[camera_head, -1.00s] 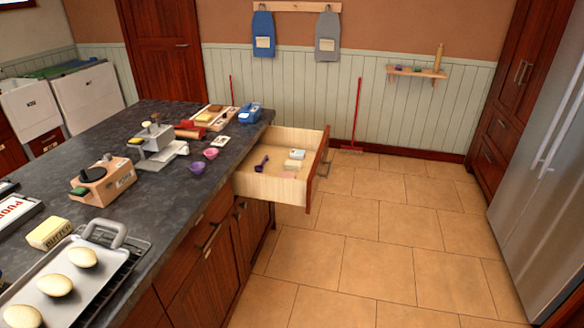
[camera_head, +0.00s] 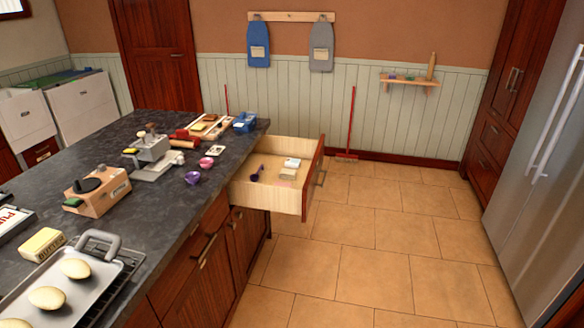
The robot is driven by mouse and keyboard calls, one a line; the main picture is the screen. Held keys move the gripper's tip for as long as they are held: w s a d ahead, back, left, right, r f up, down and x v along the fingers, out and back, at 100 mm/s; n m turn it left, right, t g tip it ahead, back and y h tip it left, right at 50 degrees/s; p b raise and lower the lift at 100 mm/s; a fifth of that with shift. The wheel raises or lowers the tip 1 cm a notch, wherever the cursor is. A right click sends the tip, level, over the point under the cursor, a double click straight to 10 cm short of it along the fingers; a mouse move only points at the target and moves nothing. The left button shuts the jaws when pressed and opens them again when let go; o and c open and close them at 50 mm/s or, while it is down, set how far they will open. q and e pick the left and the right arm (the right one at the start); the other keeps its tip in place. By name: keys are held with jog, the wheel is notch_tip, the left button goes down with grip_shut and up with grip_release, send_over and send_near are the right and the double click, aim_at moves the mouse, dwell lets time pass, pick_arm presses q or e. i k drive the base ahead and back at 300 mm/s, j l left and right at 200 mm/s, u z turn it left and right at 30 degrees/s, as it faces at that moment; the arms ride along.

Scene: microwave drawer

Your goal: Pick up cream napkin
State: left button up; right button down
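An open light-wood drawer (camera_head: 262,194) sticks out from the right side of the dark-topped island. Inside it lie a small beige folded-looking item (camera_head: 288,174), which may be the cream napkin, and a white item (camera_head: 292,162) just behind it. A dark purple scoop (camera_head: 257,173) lies to their left in the drawer. The items are too small to tell for sure which is the napkin. Neither of my grippers shows in the head view.
The island counter (camera_head: 110,152) holds a baking tray (camera_head: 20,290), a butter block (camera_head: 42,244), a wooden box (camera_head: 98,190) and a grey metal device (camera_head: 153,155). A steel fridge (camera_head: 540,170) stands at the right. The tiled floor (camera_head: 375,250) between is clear.

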aim_at(285, 173)
jog(key=i+l+u, duration=0.1)
jog(key=i, duration=0.35)
jog(key=i+l+u, duration=0.15)
jog(key=i, duration=0.3)
